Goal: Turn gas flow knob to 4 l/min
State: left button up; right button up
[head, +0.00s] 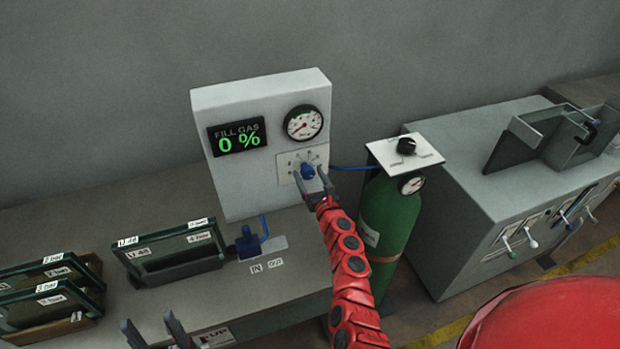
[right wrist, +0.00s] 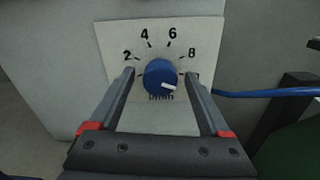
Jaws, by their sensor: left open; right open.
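The blue gas flow knob (right wrist: 157,72) sits on a white dial plate (right wrist: 205,45) marked 2, 4, 6 and 8 in the right wrist view. Its white pointer mark faces lower right, away from the 4. In the head view the knob (head: 307,171) is on the front of the grey fill gas box (head: 240,180). My right gripper (right wrist: 159,75) is open, its fingers on either side of the knob with gaps visible. The right finger partly hides the scale's right end. My left gripper (head: 151,320) is open and empty at the lower left of the head view.
The box has a screen (head: 238,137) reading "FILL GAS 0 %" and a round gauge (head: 303,123). A blue valve (head: 249,243) and framed glass panels (head: 172,254) are on the bench. A green gas cylinder (head: 388,225) stands right of the box.

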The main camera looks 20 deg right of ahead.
grip_shut()
dwell(0.5)
